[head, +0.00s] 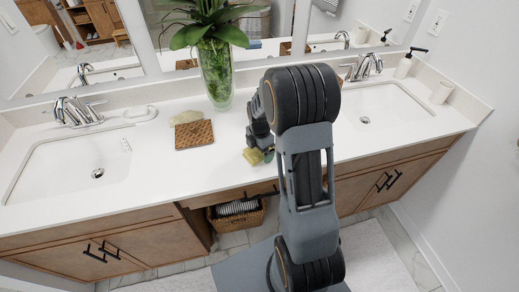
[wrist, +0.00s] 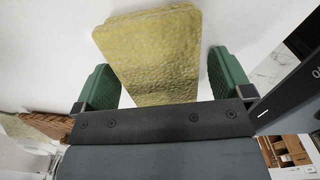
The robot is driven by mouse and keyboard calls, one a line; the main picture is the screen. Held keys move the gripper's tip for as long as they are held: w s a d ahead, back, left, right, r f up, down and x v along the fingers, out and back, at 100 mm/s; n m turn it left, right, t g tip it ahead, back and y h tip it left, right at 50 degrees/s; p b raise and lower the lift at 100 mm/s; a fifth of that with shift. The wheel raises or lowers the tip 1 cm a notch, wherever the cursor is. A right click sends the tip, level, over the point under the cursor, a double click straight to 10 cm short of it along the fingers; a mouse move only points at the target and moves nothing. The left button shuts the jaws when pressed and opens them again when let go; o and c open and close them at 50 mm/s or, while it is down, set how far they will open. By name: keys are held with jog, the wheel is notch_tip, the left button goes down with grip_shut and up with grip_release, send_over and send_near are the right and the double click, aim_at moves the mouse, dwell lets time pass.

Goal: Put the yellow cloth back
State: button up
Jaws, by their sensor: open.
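The yellow cloth (head: 252,157) lies near the front edge of the white counter, right of the middle. In the wrist view the cloth (wrist: 150,50) is a flat, textured yellow piece between two green fingers. My gripper (head: 261,155) is at the cloth and partly hides it in the head view. In the wrist view my gripper (wrist: 163,78) is open, with one finger on each side of the cloth and a visible gap at the right finger.
A brown woven mat (head: 195,134) lies left of my gripper, with a pale yellowish item (head: 186,117) behind it. A glass vase (head: 216,75) with a plant stands behind. Sinks lie left (head: 70,165) and right (head: 375,105). A wicker basket (head: 237,217) sits below the counter.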

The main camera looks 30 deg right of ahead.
notch_tip(320, 180, up, 12)
jog(key=s+a+r+m+t, duration=0.2)
jog(key=s+a+m, duration=0.3)
jog(key=s+m, duration=0.3)
jog(key=s+a+r+m+t, duration=0.2)
jog(key=s+m, duration=0.6)
jog(key=m, duration=0.4)
jog(key=a+r, duration=0.1)
jog(key=a, duration=0.1)
jog(key=shift+a+r, duration=0.2)
jog(key=shift+a, duration=0.15)
